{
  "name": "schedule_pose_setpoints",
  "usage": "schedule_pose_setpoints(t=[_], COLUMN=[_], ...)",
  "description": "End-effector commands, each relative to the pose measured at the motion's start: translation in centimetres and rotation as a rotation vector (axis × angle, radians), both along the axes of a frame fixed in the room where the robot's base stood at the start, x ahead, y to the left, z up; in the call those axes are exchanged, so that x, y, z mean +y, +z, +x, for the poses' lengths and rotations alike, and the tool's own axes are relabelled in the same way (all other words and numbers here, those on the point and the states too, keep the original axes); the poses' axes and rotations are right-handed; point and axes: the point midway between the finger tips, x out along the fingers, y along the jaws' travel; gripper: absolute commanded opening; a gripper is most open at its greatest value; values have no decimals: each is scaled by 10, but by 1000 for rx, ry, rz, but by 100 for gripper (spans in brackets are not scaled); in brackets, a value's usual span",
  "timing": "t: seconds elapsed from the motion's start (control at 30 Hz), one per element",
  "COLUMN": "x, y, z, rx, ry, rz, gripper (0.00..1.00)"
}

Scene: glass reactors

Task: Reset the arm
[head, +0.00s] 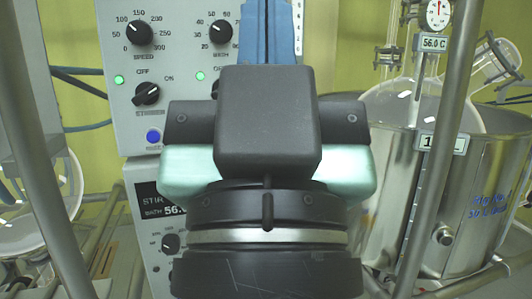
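My gripper (268,125) fills the middle of the head view, seen from behind, with a black housing, pale green sides and a dark wrist with a silver ring below. Blue upright parts (268,35) rise above the housing to the top edge. I cannot tell whether they are its fingers. No fingertips show clearly, so I cannot see whether it is open, shut or holding anything. The gripper hides the middle of the control panel behind it.
A grey control panel (115,60) with knobs and green lights stands behind, with a lower unit (163,230) showing a display. At right is a steel bath (480,200) with glass flasks (430,100). Metal frame bars (440,140) stand at both sides. Glassware (35,225) is at left.

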Motion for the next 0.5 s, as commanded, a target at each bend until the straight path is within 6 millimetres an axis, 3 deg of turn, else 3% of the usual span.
schedule_pose_setpoints(t=[0.03, 0.5], x=[0, 1], y=[34, 179], z=[0, 1], rx=[1, 2], ry=[-1, -1], rz=[-1, -2], gripper=[0, 0])
